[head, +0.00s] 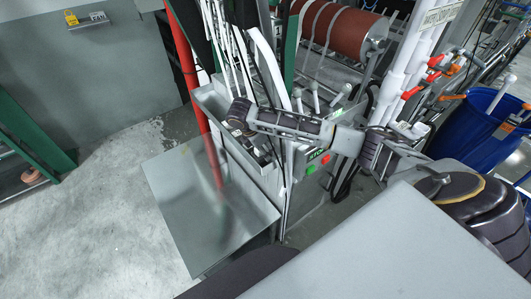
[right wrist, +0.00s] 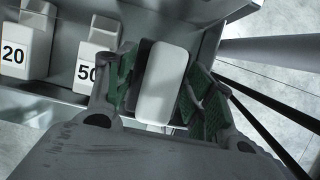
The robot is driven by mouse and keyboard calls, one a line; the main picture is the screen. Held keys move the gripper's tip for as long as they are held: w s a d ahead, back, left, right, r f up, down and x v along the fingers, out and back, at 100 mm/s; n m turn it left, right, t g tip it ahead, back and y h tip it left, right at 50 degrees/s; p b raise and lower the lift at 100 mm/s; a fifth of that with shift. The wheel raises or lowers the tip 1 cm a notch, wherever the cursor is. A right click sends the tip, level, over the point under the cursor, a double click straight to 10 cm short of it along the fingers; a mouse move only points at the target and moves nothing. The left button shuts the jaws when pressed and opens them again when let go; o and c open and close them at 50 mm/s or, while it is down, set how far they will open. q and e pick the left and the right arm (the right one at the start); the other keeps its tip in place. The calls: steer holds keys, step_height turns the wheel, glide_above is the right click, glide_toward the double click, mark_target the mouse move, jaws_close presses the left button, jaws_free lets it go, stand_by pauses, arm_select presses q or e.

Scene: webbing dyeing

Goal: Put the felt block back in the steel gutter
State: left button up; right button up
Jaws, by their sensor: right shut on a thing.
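My right gripper (head: 262,150) is at the steel gutter (head: 212,103) in the head view, with its fingers pointing down. In the right wrist view, a pale, round-cornered block, which I take for the felt block (right wrist: 163,82), stands between the green-padded fingers of the right gripper (right wrist: 165,98). The gripper is shut on it. The steel gutter (right wrist: 185,10) lies around and beyond the block in that view. I cannot tell whether the block touches the gutter floor. The block does not show clearly in the head view. My left gripper is not in view.
White weights marked 20 (right wrist: 27,45) and 50 (right wrist: 92,60) stand left of the block. A steel table (head: 205,215) is below the gutter. A red pipe (head: 186,60) and a control box with buttons (head: 312,160) are close by. A blue barrel (head: 475,125) stands at right.

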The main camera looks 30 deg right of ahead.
steer(key=p+x, duration=0.1)
steer(key=x, duration=0.1)
steer(key=shift+f, duration=0.65)
steer(key=shift+f, duration=0.2)
steer(key=o, duration=0.9)
steer(key=shift+f, duration=0.1)
steer(key=b+v, duration=0.1)
steer(key=v, duration=0.4)
steer(key=shift+s+b, duration=0.1)
steer(key=shift+b, duration=0.25)
steer(key=v, duration=0.6)
steer(key=shift+r+p, duration=0.3)
steer(key=shift+r, duration=0.1)
steer(key=shift+p+v, duration=0.45)
steer(key=shift+v, duration=0.7)
